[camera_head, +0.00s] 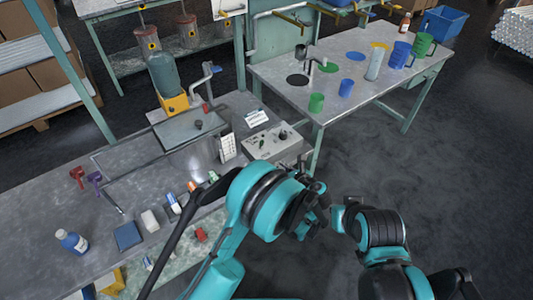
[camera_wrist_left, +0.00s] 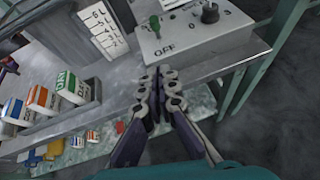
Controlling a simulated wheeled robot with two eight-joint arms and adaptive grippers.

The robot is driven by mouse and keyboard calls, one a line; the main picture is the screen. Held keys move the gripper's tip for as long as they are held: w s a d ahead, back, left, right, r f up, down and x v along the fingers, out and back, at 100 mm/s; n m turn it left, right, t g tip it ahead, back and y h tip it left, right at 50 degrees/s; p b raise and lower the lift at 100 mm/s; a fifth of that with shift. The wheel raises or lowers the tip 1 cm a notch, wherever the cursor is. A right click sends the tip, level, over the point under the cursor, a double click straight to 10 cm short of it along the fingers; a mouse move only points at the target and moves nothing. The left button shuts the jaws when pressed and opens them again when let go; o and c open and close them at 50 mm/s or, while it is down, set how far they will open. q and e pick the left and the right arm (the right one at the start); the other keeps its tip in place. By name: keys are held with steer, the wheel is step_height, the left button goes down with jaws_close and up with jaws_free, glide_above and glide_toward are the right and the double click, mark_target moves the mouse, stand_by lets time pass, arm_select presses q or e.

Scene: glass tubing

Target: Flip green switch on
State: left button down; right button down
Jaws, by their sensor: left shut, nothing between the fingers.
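The green switch (camera_wrist_left: 155,25) stands up from a pale control box (camera_wrist_left: 205,38), above the printed word OFF, in the left wrist view. In the head view the box (camera_head: 259,150) is on the bench's right end; the switch is tiny there. My left gripper (camera_wrist_left: 160,77) is shut and empty. Its fingertips are close to the box's front edge, below OFF in the picture, apart from the switch. In the head view my left wrist covers most of that gripper. My right arm is at the lower right there; its fingers cannot be made out.
A black knob (camera_wrist_left: 210,13) with a numbered scale is right of the switch. A white label card (camera_wrist_left: 103,30) stands left of the box. Small coloured boxes (camera_wrist_left: 67,88) stand along the bench front.

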mark_target(261, 145)
arm_select(q)
steer(key=b+x, duration=0.3)
steer(key=x, duration=0.7)
steer(key=shift+f, duration=0.2)
steer(key=w+b, duration=0.1)
steer(key=w+a+r, duration=0.1)
steer(key=w, duration=0.1)
steer(key=shift+a+b, duration=0.15)
steer(key=shift+b, duration=0.2)
steer(key=shift+w+a+r, duration=0.15)
steer(key=shift+w+r, duration=0.05)
steer(key=shift+w, duration=0.1)
steer(key=shift+r, duration=0.1)
steer(key=shift+w+a+r+g+h+p, duration=0.1)
steer(key=shift+r+g+h+p, duration=0.1)
steer(key=shift+g+h+p, duration=0.25)
steer(key=shift+g, duration=0.25)
steer(key=shift+w+p, duration=0.1)
steer(key=shift+p, duration=0.4)
